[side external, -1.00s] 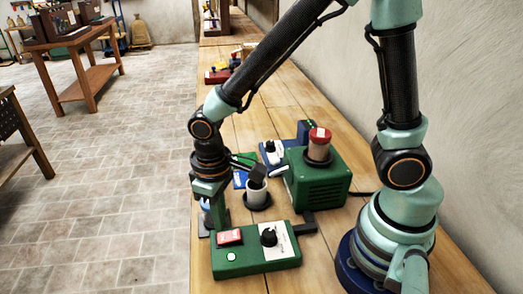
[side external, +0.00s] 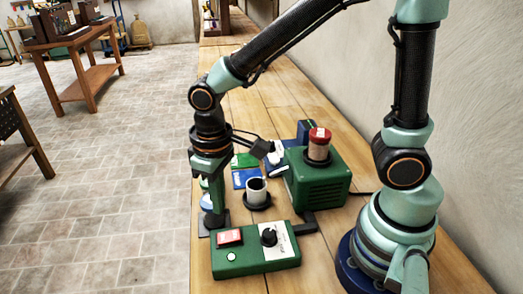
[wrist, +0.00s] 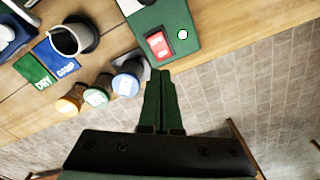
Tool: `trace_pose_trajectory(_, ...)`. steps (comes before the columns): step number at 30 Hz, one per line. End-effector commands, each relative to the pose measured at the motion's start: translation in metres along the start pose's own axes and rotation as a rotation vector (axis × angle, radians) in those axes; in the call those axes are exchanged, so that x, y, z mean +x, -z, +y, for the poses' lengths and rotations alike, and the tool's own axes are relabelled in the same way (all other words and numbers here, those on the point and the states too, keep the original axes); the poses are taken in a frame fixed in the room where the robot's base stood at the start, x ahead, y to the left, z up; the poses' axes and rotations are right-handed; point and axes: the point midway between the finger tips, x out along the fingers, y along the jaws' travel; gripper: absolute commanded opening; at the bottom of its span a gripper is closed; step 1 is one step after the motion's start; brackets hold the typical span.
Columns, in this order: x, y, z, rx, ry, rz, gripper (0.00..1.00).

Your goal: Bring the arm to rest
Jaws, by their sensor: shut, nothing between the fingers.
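My gripper (side external: 214,208) points down at the left edge of the bench, behind the green control box. In the wrist view its two green fingers (wrist: 160,76) are together with nothing between them. The green control box (side external: 255,262) has a red switch, a black knob and a pale button; in the wrist view it lies just beyond the fingertips. My arm is bent, with its forearm reaching over the bench. The exact gap between the fingertips and the bench is hard to tell.
Several lidded jars (wrist: 97,95) line the bench edge left of the fingers. A green machine (side external: 318,180) carries a red-capped jar (side external: 319,146). Open floor lies left.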

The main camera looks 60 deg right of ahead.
Motion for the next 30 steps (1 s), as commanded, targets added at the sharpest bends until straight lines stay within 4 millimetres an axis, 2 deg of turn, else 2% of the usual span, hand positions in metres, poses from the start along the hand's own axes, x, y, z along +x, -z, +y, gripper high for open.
trace_pose_trajectory(7,-0.053,-0.003,0.049,0.092,0.009,0.167,0.00)
trace_pose_trajectory(15,-0.103,-0.028,0.104,0.195,-0.027,0.366,0.00)
trace_pose_trajectory(21,-0.119,-0.043,0.125,0.238,-0.059,0.452,0.00)
trace_pose_trajectory(30,-0.122,-0.047,0.129,0.246,-0.068,0.470,0.00)
